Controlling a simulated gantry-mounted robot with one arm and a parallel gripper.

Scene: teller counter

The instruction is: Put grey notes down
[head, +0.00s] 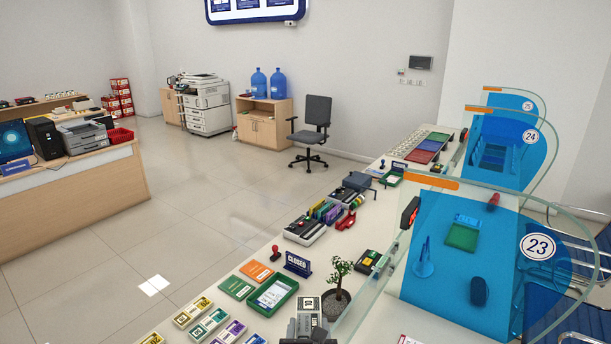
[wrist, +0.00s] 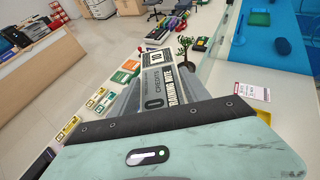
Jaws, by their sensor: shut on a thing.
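The grey notes (wrist: 158,82) are a banded bundle marked "10" and "CREDITS", seen between my fingers in the wrist view. My gripper (wrist: 160,95) is shut on them, and its pale marbled casing hides the near part of that view. In the head view the grey notes (head: 309,303) show at the bottom edge, just in front of the dark tip of my gripper (head: 309,326). They are over the counter, close to the potted plant. I cannot tell whether they touch the counter.
Yellow (head: 193,311), green (head: 208,325) and purple (head: 232,331) note bundles lie to the left. A green tray (head: 288,298), a small potted plant (head: 337,288) and a CLOSED sign (head: 298,264) stand beyond. A glass screen (head: 375,270) borders the right.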

